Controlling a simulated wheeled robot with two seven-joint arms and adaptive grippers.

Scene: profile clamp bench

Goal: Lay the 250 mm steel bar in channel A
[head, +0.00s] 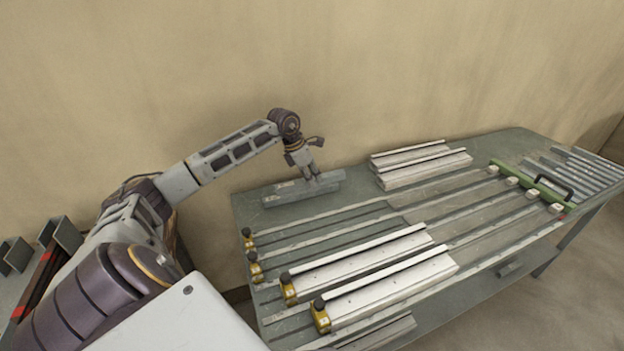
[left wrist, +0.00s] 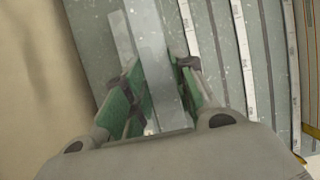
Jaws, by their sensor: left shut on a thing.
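My left gripper (head: 316,181) is at the back left of the bench, pointing down and shut on a grey steel bar (head: 288,191). The left wrist view shows the held bar (left wrist: 150,50) between the green-padded fingers (left wrist: 152,95). A second grey strip (left wrist: 122,45) lies close along its left side. I cannot tell whether the held bar touches the bench. Long channels run along the bench; the back two (head: 330,213) look empty. No letter marking channel A is readable. My right gripper is not in view.
Yellow clamps (head: 289,288) stand at the channels' left ends. Pale profiles (head: 375,285) lie in the front channels, and more are stacked (head: 425,170) at the back. A green handled bar (head: 532,184) crosses the right part. Several grey bars (head: 580,170) lie far right. The wall is close behind.

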